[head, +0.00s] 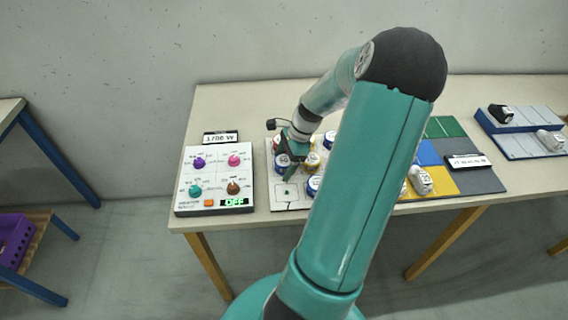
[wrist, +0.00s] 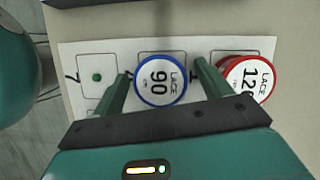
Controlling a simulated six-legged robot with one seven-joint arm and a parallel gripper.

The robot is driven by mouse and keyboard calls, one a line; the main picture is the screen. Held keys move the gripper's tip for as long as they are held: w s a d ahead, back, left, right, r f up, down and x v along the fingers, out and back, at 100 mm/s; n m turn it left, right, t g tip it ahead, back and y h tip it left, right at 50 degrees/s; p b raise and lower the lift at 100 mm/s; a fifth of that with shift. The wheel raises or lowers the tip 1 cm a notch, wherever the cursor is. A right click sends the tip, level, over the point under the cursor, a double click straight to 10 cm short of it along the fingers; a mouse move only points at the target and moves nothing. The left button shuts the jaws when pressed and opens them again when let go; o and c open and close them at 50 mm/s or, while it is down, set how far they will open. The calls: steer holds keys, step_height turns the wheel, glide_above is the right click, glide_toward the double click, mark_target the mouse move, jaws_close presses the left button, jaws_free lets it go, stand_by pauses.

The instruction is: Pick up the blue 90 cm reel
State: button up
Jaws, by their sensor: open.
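The blue-rimmed reel (wrist: 161,79) has a white top reading LACE 90. In the wrist view it lies between the two green fingers of my gripper (wrist: 162,74), which is open. The fingers stand on either side of the reel, with a gap visible at each side. In the head view a blue reel (head: 281,161) shows beside my gripper (head: 290,168), partly covered by it; its label is too small to read surely.
A red reel (wrist: 250,80) marked 120 stands close by the right finger. A square with a green dot (wrist: 97,77) is empty on the left. A control panel (head: 215,180) reading OFF stands left of the reels.

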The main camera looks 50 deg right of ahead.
steer(key=c, duration=1.1)
steer(key=shift+o, duration=0.2)
steer(key=shift+r, duration=0.1)
